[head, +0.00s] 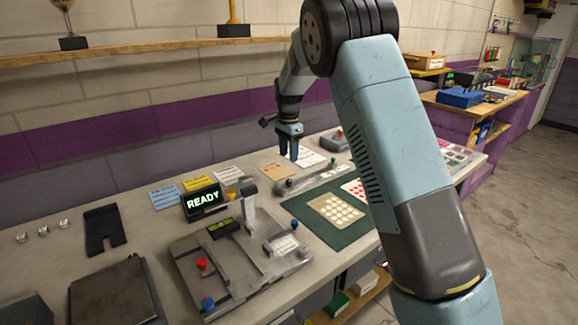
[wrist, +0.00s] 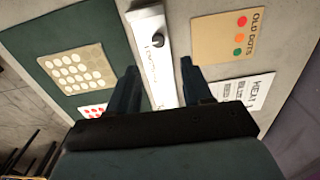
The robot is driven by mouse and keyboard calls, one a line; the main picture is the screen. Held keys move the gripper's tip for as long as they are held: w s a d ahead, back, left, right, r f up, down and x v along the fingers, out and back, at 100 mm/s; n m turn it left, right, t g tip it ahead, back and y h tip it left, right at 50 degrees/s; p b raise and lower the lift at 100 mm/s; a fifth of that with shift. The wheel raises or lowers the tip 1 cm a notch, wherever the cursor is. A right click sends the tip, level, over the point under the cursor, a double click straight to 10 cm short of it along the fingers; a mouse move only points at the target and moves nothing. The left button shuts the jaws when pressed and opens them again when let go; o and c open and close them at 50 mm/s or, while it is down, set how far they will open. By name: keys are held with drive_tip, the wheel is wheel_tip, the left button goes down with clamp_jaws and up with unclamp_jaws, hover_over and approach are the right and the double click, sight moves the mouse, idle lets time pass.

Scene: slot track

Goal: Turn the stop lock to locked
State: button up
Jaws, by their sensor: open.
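My gripper (head: 288,157) is open and empty, its fingers pointing down above the back of the bench. In the wrist view its fingertips (wrist: 159,66) stand apart on either side of a grey metal bar (wrist: 150,22). A dark knob (wrist: 158,42) sits on the bar, a little beyond the fingertips. The bar (head: 318,178) also shows in the head view, below my gripper. A grey slot-track fixture (head: 190,262) stands at the front left, with a red knob (head: 202,264) and blue knobs. No label names the stop lock, and I cannot tell any lock's setting.
A lit READY display (head: 203,199) stands behind the fixture. A green mat (head: 318,235) with a dotted card (head: 336,211) lies in front of the bar. An OLD DOTS card (wrist: 229,38) and a white text card (wrist: 243,92) lie beside the bar.

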drive_tip(key=shift+r, duration=1.6)
drive_tip(key=s+d+r+n+t+y, duration=0.1)
drive_tip(key=s+d+r+n, duration=0.2)
drive_tip(key=s+d+r, duration=0.65)
drive_tip(key=s+d+r+n+t, duration=0.2)
drive_tip(key=s+d+r, duration=0.4)
drive_tip(key=s, duration=0.6)
drive_tip(key=s+d+f+n+t, duration=0.1)
drive_tip(key=s+d+n, duration=0.1)
drive_tip(key=s, duration=1)
drive_tip(key=s+d+f+n+t+h, duration=0.1)
drive_tip(key=s+d+n, duration=0.2)
drive_tip(key=s, duration=0.9)
drive_tip(key=shift+n+t, duration=0.3)
drive_tip(key=shift+n, duration=0.3)
